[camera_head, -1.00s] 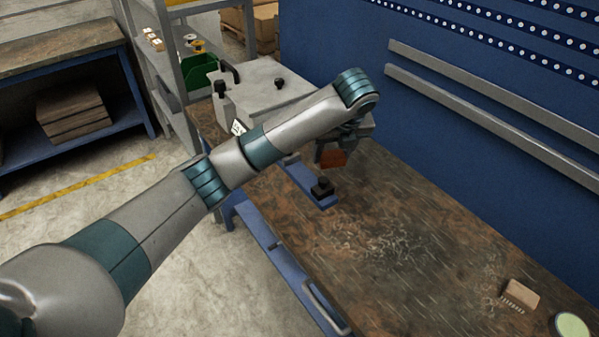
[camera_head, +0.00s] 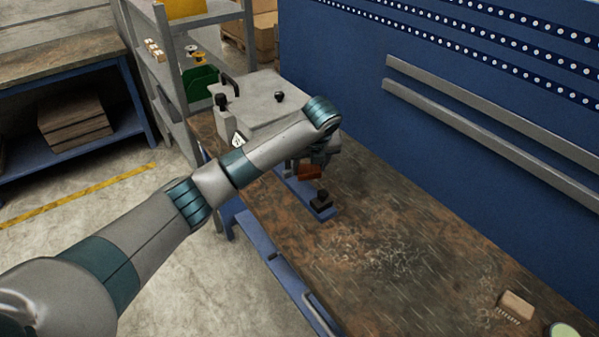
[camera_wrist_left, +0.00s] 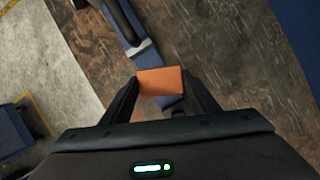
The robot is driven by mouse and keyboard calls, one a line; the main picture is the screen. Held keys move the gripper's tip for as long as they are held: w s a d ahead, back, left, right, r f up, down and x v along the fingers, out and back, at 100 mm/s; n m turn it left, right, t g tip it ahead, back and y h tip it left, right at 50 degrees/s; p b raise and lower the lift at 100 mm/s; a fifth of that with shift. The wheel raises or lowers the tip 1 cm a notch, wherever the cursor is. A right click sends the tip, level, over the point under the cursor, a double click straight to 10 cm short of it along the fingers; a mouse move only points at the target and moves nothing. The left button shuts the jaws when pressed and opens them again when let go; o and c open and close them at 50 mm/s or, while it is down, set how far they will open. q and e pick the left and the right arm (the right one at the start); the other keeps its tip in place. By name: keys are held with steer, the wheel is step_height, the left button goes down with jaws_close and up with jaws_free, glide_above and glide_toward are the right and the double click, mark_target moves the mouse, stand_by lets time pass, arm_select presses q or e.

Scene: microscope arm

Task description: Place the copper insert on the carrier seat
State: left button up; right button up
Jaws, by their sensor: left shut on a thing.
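The copper insert (camera_head: 309,171) is an orange-brown block held between the fingers of my left gripper (camera_head: 306,163). In the left wrist view the insert (camera_wrist_left: 160,82) sits across the tips of the two black fingers, and the gripper (camera_wrist_left: 160,97) is shut on it. Below it is a narrow blue base (camera_head: 299,190) lying on the bench, with a black block (camera_head: 322,201) at its near end. The insert appears above this base, just behind the black block. I cannot make out the carrier seat clearly; my arm and gripper hide part of the base. My right gripper is out of view.
A grey box-shaped unit (camera_head: 262,98) with black knobs stands at the bench's far left end. A brush (camera_head: 516,306) and a pale green round thing (camera_head: 563,331) lie at the right. The middle of the worn bench (camera_head: 400,245) is clear. A blue wall (camera_head: 440,140) runs behind.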

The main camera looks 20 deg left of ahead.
arm_select(q)
steer(key=a, duration=0.1)
steer(key=w+a+f, duration=0.2)
steer(key=shift+a+f+p, duration=0.1)
steer(key=shift+a+p, duration=0.1)
steer(key=shift+p, duration=0.2)
steer(key=shift+s+f+p, duration=0.1)
steer(key=shift+f+p, duration=0.7)
steer(key=shift+f, duration=1.15)
steer(key=shift+f, duration=0.1)
steer(key=o, duration=1.5)
